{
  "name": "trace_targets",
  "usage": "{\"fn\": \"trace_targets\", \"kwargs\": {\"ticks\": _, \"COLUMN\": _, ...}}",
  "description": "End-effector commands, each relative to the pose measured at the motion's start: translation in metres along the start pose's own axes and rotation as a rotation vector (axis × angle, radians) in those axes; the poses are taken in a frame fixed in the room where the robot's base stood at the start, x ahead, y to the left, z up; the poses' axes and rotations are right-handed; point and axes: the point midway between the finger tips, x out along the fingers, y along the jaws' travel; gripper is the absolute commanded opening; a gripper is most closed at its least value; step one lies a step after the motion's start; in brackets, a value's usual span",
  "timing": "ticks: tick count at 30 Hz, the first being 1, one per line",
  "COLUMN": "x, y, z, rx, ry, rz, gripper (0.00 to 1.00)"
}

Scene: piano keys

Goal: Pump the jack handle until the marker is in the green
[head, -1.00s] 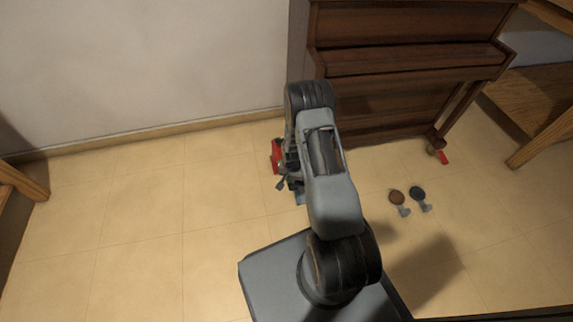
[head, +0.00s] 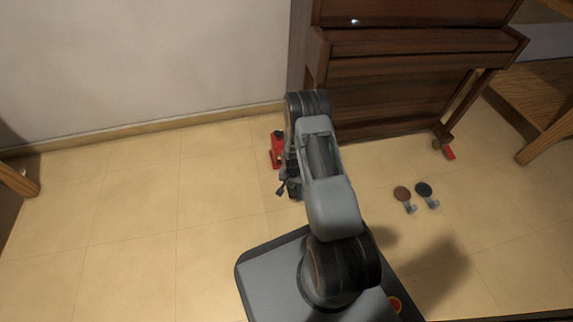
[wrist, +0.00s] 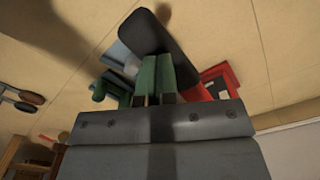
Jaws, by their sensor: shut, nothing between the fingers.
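The red jack (head: 277,152) stands on the floor left of the piano, partly hidden behind my arm. Its red frame also shows in the wrist view (wrist: 228,76). A dark, long, flat bar (wrist: 156,38), which looks like the jack handle, lies just beyond my fingers in the wrist view. My gripper (wrist: 155,88) is shut and empty beside the jack, with its tips close to the dark bar; I cannot tell whether they touch. Green parts show around the fingertips. The marker and its green zone cannot be made out.
A brown upright piano (head: 385,95) stands behind and to the right. Two round-headed pieces, one brown (head: 402,193) and one dark (head: 424,190), lie on the floor at right. A wooden bench (head: 550,125) is far right. The tiled floor at left is clear.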

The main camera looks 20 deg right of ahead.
Motion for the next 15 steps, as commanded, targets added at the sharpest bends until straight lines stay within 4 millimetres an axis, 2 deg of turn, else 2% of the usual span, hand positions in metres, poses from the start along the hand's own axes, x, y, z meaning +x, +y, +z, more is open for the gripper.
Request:
{"fn": "trace_targets", "kwargs": {"ticks": 5, "x": -0.012, "y": 0.000, "z": -0.001, "rx": 0.001, "ry": 0.001, "rz": 0.000, "gripper": 0.00}}
{"fn": "trace_targets", "kwargs": {"ticks": 8, "x": -0.025, "y": 0.000, "z": -0.001, "rx": 0.001, "ry": 0.001, "rz": 0.000, "gripper": 0.00}}
{"fn": "trace_targets", "kwargs": {"ticks": 15, "x": -0.075, "y": 0.000, "z": -0.001, "rx": 0.001, "ry": 0.000, "rz": 0.000, "gripper": 0.00}}
